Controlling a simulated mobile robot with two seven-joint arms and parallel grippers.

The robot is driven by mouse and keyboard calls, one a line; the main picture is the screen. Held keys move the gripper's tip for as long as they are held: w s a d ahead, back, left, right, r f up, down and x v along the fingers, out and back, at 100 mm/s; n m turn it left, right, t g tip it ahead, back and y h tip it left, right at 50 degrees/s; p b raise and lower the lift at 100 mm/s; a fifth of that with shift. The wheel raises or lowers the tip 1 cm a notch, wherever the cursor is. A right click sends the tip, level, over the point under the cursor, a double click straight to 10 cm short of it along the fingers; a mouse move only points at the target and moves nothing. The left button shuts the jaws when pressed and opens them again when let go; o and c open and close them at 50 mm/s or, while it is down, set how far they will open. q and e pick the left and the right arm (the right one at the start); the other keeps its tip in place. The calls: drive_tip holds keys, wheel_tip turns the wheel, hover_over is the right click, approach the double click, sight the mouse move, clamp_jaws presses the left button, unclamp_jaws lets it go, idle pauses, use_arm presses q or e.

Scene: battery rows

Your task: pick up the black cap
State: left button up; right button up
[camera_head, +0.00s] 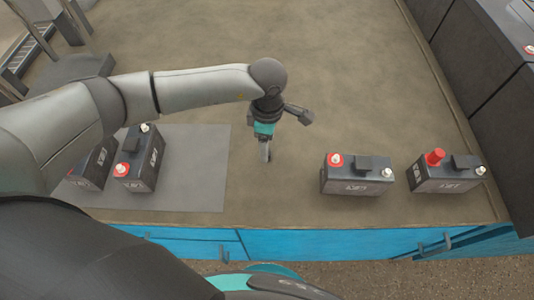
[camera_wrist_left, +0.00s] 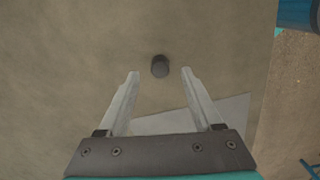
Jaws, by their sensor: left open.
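The black cap (camera_wrist_left: 160,67) stands on the tan bench top in the left wrist view. It shows as a small dark cylinder just beyond the fingertips, between their lines. My left gripper (camera_wrist_left: 160,74) is open, with nothing between its two pale fingers. In the head view my left gripper (camera_head: 265,158) points down over the bench, between the grey mat and the batteries on the right. The cap cannot be made out in the head view. My right gripper is in neither view.
Two batteries, one of them here (camera_head: 139,160), stand on a grey mat (camera_head: 205,180) at the left. Two more, a nearer one (camera_head: 352,183) and one farther right (camera_head: 440,180), stand on the bench at the right. Blue drawers (camera_head: 340,241) run below the front edge. The bench behind is clear.

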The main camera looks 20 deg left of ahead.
use_arm(q)
wheel_tip(320, 180, down, 3)
drive_tip(key=shift+r, duration=0.1)
clamp_jaws()
idle(0.5)
